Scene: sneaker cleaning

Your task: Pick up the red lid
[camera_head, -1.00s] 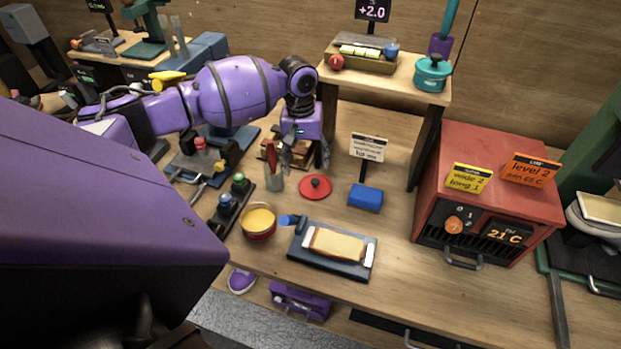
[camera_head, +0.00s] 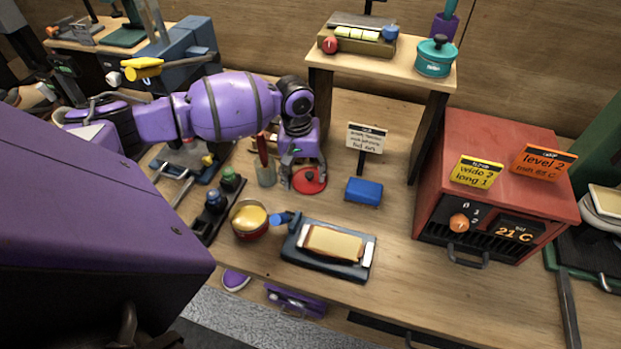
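The red lid (camera_head: 311,184) is round and flat with a dark knob. It lies on the wooden bench, left of the blue block. My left gripper (camera_head: 305,176) points down right over it, its fingers spread to either side of the knob area. It looks open, and it hides the lid's back part. I cannot tell whether the fingers touch the lid. My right gripper is not in view.
A glass with red-handled tools (camera_head: 265,172) stands close left of the lid. A blue block (camera_head: 364,192) and a sign (camera_head: 366,140) are to the right. A red pot with yellow contents (camera_head: 249,220) and a dark tray (camera_head: 356,269) stand in front. A red oven (camera_head: 500,140) is far right.

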